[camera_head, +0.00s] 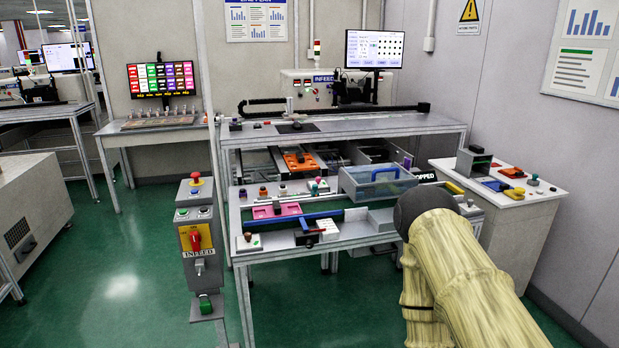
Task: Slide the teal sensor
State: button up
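A small teal-topped part (318,184) stands on the front bench, behind the pink tray (277,211). It is too small to tell for sure whether it is the teal sensor. Another small greenish-teal part (533,179) stands on the white side table at the right. My arm, in a cream ribbed cover with a dark rounded end, reaches in from the lower right in front of the bench's right end. I see no gripper fingers; my gripper is not in view.
A translucent blue bin (378,184) with a handle stands on the front bench (268,252). An INFEED control post (199,245) stands at the left. The white side table (527,190) holds coloured parts. Green floor is open at left.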

aim_at(315, 193)
jog(key=z, duration=0.1)
jog(key=i, duration=0.4)
jog(key=u, duration=0.8)
jog(key=i, duration=1.55)
jog(key=z, duration=0.35)
